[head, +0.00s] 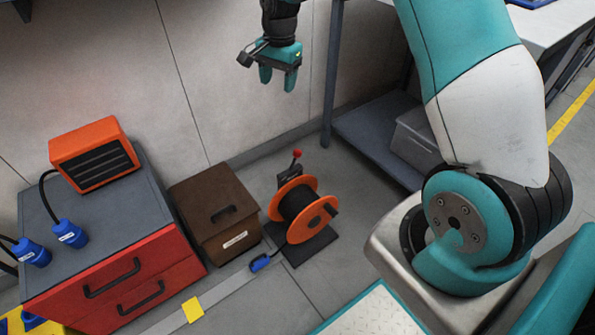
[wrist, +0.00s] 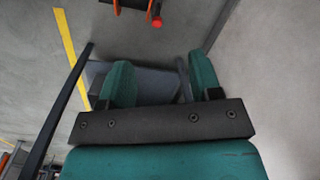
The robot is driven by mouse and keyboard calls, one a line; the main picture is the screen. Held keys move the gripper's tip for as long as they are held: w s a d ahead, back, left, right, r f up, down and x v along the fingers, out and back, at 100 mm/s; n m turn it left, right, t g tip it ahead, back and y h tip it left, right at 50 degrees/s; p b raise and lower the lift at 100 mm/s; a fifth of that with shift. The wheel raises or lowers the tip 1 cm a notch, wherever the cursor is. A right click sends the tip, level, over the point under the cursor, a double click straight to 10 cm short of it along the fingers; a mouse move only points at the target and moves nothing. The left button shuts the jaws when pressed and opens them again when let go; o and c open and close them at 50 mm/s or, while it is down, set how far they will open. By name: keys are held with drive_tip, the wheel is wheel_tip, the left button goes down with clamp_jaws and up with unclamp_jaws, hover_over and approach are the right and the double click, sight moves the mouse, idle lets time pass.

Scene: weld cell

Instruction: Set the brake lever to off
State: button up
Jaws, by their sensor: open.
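The brake lever (head: 296,157) has a red knob and stands up at the back of the orange cable reel (head: 297,208) on the floor. In the wrist view the red knob of the brake lever (wrist: 157,21) shows at the top edge, beyond my fingers, with a bit of the orange reel (wrist: 116,6) beside it. My gripper (head: 279,78) hangs in the air near the wall, well above the reel and apart from the lever. Its two teal fingers (wrist: 160,82) are spread with nothing between them. I cannot read any off or on marking.
A brown box (head: 190,195) with a handle stands left of the reel. A red drawer cabinet (head: 150,255) bears an orange heater-like unit (head: 93,150) and blue plugs (head: 70,233). A workbench with a lower shelf (head: 375,135) is behind right. A blue connector (head: 261,263) lies before the reel.

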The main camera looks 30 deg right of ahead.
sight(298, 150)
drive_tip(key=w+d+f+m+b, duration=0.2)
drive_tip(key=d+f+m, duration=0.15)
drive_tip(key=f, duration=0.35)
drive_tip(key=w+d+f+m+b, duration=0.1)
drive_tip(key=d+f+m+b, duration=0.1)
drive_tip(key=d+f, duration=0.35)
drive_tip(key=shift+n+h, duration=0.25)
drive_tip(key=shift+h, duration=0.05)
drive_tip(key=f+b, duration=0.1)
drive_tip(key=f, duration=0.5)
drive_tip(key=f+b, duration=0.1)
drive_tip(key=f, duration=0.5)
drive_tip(key=a+f+b, duration=0.1)
drive_tip(key=f+b, duration=0.1)
drive_tip(key=f, duration=0.4)
drive_tip(key=shift+a+f, duration=0.1)
drive_tip(key=shift+c, duration=0.2)
clamp_jaws()
